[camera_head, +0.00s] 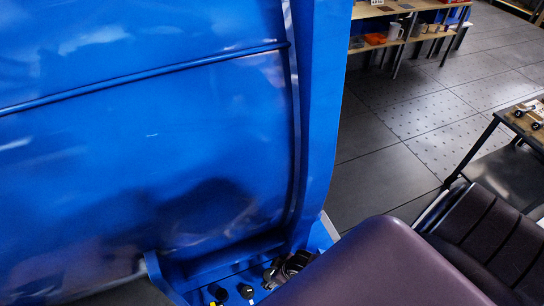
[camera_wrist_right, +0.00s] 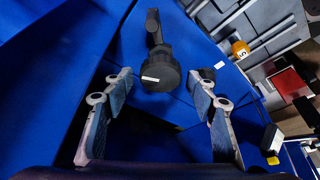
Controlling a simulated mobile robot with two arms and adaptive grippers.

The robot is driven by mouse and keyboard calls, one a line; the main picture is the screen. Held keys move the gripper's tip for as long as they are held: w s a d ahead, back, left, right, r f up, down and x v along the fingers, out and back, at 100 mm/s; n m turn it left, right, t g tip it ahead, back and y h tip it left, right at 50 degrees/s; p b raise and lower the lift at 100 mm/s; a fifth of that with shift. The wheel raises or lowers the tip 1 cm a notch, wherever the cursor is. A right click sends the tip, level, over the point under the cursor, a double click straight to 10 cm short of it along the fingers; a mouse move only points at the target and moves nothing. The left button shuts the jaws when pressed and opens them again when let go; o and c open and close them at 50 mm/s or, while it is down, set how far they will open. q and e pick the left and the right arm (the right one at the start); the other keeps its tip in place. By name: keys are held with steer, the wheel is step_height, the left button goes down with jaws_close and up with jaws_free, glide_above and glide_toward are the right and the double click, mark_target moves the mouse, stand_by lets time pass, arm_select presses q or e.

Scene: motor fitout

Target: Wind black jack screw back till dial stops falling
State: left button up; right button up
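A black round screw head (camera_wrist_right: 160,72) with a white label and a narrower black shaft shows in the right wrist view, against blue metal. My right gripper (camera_wrist_right: 162,84) is open, with its two fingers apart on either side of that head. The head lies about level with or beyond the fingertips, and I see no finger touching it. In the head view my right gripper (camera_head: 292,263) is a small dark shape at the foot of the blue motor housing (camera_head: 170,150), mostly hidden by my arm. I cannot make out a dial face. My left gripper is not in view.
Small black knobs (camera_head: 246,291) stand on the blue base at the bottom of the head view. The wrist view shows an orange-yellow round part (camera_wrist_right: 240,50) and a black part with a yellow tag (camera_wrist_right: 271,140). A shelf (camera_head: 425,38) and a table stand beyond clear floor.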

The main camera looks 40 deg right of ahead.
stand_by(0.3)
step_height(320, 180, up, 10)
stand_by(0.7)
